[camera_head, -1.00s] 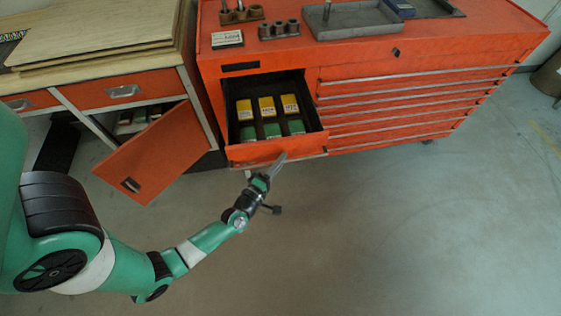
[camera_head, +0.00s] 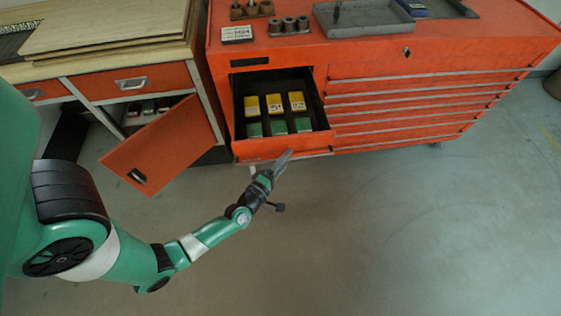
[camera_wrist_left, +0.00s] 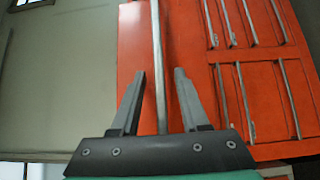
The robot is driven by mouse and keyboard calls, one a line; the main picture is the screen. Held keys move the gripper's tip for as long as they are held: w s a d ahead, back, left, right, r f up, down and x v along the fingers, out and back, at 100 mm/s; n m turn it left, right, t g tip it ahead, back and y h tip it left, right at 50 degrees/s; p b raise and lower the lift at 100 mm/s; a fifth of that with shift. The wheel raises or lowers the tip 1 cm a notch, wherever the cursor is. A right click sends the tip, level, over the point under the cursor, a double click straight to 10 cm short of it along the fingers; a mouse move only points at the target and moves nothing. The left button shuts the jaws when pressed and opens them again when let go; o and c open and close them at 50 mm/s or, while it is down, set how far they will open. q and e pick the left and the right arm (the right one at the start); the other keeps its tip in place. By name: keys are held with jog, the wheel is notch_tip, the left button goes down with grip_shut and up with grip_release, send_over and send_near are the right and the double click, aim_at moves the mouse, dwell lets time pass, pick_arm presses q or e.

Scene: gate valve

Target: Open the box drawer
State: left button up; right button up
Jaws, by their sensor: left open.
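The box drawer (camera_head: 282,147) is the top left drawer of the orange cabinet. It stands pulled out in the head view, with yellow boxes (camera_head: 274,103) and green boxes (camera_head: 278,126) inside. My left gripper (camera_head: 285,160) is at the lower edge of its orange front. In the left wrist view the gripper (camera_wrist_left: 159,75) is open, its two grey fingers apart. A silver handle strip (camera_wrist_left: 156,35) on an orange face runs between the fingers in the picture; I cannot tell whether they touch it. My right gripper is not in view.
The orange cabinet (camera_head: 395,60) has several closed drawers to the right. Grey trays (camera_head: 360,18) and metal parts stand on top. An orange cupboard door (camera_head: 163,145) hangs open at left under a wooden bench (camera_head: 100,28). The floor (camera_head: 420,230) at front right is clear.

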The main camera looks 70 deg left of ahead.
pick_arm(q)
jog(key=p+v, duration=0.2)
jog(key=v, duration=0.9)
jog(key=shift+s+p, duration=0.15)
jog(key=shift+p, duration=0.15)
jog(key=shift+d, duration=0.15)
